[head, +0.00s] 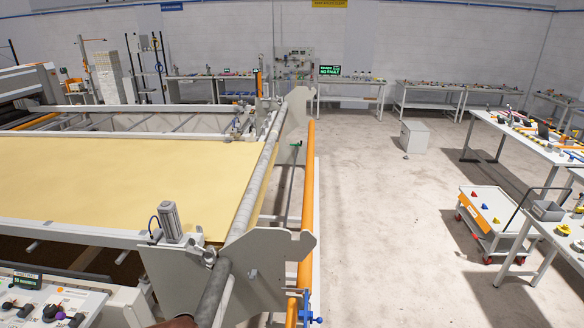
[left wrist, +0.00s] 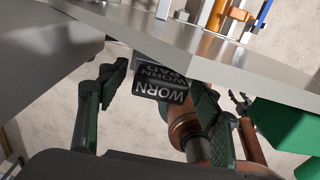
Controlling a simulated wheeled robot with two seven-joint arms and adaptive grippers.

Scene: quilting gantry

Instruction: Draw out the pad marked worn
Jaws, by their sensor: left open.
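The worn pad (left wrist: 160,90) shows in the left wrist view as a small dark block with white "WORN" lettering, upside down in the picture. It sits below the edge of a grey metal plate (left wrist: 185,40). My left gripper (left wrist: 157,97) is open, with one finger on each side of the pad in the picture. A clear gap shows between the left finger and the pad; whether the right finger touches it I cannot tell. The pad's upper part is partly hidden under the plate. Neither the pad nor my grippers can be made out in the head view.
A copper-coloured cylinder (left wrist: 190,128) lies behind the right finger, and a green block (left wrist: 285,125) is at the right. In the head view, the gantry's end plate (head: 220,270) and orange rail (head: 307,190) stand beside yellow fabric (head: 110,180). Open floor lies right of the rail.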

